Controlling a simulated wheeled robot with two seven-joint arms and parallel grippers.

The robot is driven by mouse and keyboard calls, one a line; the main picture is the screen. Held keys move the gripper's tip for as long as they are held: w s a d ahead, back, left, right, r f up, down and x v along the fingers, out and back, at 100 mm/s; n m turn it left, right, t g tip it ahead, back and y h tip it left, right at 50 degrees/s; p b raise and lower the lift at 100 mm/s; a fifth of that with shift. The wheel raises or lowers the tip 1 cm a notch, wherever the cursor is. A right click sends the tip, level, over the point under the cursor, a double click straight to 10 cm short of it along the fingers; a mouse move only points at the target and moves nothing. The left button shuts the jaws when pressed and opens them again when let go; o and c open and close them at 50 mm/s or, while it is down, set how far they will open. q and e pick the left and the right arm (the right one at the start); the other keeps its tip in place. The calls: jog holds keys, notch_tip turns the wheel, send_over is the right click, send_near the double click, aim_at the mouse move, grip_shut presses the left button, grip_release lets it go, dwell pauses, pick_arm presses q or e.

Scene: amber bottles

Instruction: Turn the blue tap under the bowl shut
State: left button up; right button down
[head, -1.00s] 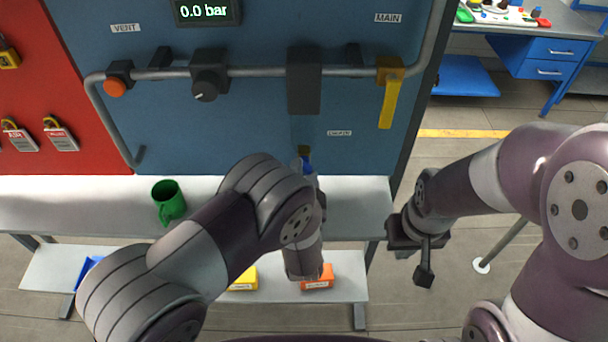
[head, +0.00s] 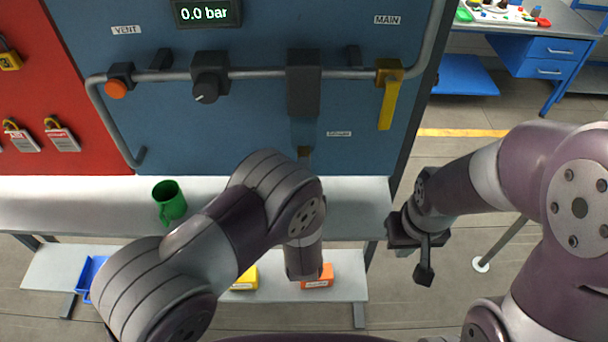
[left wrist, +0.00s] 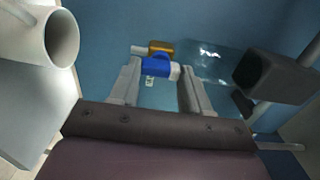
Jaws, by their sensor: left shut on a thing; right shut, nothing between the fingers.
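The blue tap (left wrist: 156,66) shows in the left wrist view, below a brass fitting (left wrist: 160,47). My left gripper (left wrist: 161,78) has its fingers on either side of the tap and is shut on it. The clear bowl (left wrist: 210,64) is to the right of the tap there, below a dark block (left wrist: 265,75). In the head view the bowl (head: 303,131) hangs under the dark block (head: 303,82), with the brass fitting (head: 304,152) beneath. My left wrist hides the tap and my left fingers there. My right gripper (head: 424,274) is shut and empty, off the panel's right side.
A green mug (head: 170,201) stands on the white bench (head: 60,203) to the left. The pipe carries an orange button (head: 116,89), a black knob (head: 206,91) and a yellow lever (head: 388,104). The display (head: 208,12) reads 0.0 bar. Yellow and orange boxes lie on the lower shelf.

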pick_arm(q)
jog(key=shift+r, duration=0.1)
dwell(0.4)
jog(key=o, duration=0.8)
jog(key=shift+o, duration=1.3)
jog(key=shift+w, duration=0.15)
